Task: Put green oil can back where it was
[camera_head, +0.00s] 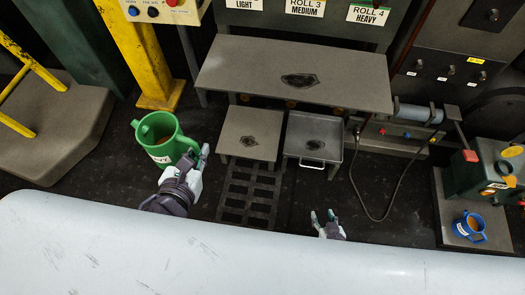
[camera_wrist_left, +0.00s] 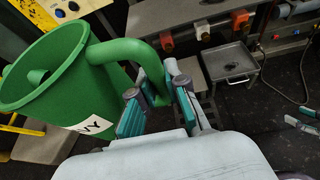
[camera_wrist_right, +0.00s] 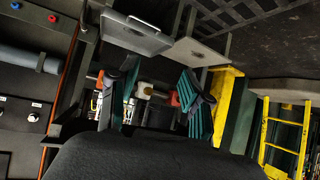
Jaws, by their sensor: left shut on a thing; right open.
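The green oil can (camera_head: 158,130) is an open-topped green vessel with a white label, at the left in the head view, in front of the yellow post. It also fills the left of the left wrist view (camera_wrist_left: 65,85), where its label shows the letters "VY". My left gripper (camera_head: 197,160) is shut on the can's handle, on the can's right side. The can looks held above the dark floor and roughly upright. My right gripper (camera_head: 322,217) is open and empty, right of the floor grate; its spread fingers show in the right wrist view (camera_wrist_right: 160,92).
A grey shelf (camera_head: 345,88) with a dark patch stands at the back middle. Below it are a plain step (camera_head: 235,145) and a tray (camera_head: 304,130) with a handle, each with a dark patch. A blue cup (camera_head: 475,237) stands at the right. A pale surface (camera_head: 260,265) spans the front.

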